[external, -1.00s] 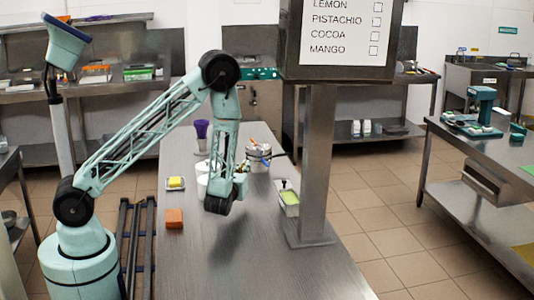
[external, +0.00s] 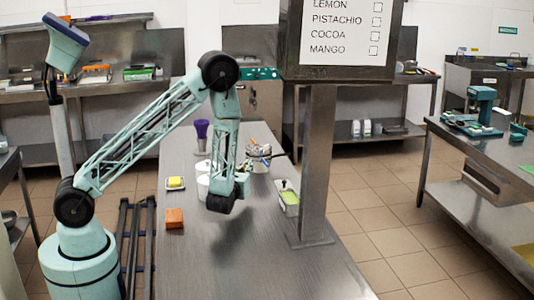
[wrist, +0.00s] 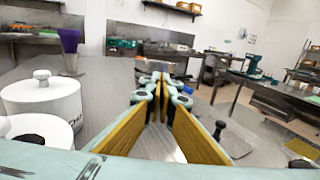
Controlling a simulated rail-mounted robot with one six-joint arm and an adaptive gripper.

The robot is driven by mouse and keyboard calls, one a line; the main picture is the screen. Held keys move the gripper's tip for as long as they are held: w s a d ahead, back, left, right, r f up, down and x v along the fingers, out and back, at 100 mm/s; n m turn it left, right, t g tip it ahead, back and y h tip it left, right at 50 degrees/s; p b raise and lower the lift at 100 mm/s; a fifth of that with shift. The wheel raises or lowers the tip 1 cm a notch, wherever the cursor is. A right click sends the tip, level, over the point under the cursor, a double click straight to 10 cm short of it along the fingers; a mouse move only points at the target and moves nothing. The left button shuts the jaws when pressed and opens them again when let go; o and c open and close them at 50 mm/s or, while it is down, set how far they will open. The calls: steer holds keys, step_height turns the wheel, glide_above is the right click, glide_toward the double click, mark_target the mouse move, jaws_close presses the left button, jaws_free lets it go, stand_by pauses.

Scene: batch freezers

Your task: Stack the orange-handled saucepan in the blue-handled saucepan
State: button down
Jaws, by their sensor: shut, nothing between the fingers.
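Metal saucepans (external: 258,167) stand close together at the far part of the steel table in the external view, with orange and dark blue handle parts showing. At this size I cannot tell whether one sits inside the other. My gripper (external: 242,181) is low over the table, in front of them and slightly left, pointing toward the back. In the wrist view my gripper (wrist: 160,82) has its yellow-padded fingers converging at the tips, shut with nothing held. The fingers mostly hide what lies straight ahead; a dark handle-like piece shows just right of the tips.
White lidded tubs (wrist: 45,96) stand close on the left. A purple-topped holder (external: 202,130) is behind them. An orange block (external: 174,218) and yellow sponge (external: 175,183) lie left. The front table is clear.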

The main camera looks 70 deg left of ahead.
mark_target(258, 153)
steer(key=shift+b+x, duration=0.85)
steer(key=shift+x, duration=5.1)
steer(key=shift+a+r, duration=0.1)
steer(key=shift+x, duration=1)
steer(key=shift+b+v, duration=0.4)
steer(key=shift+v, duration=0.5)
steer(key=p+v, duration=0.1)
steer(key=v, duration=1.1)
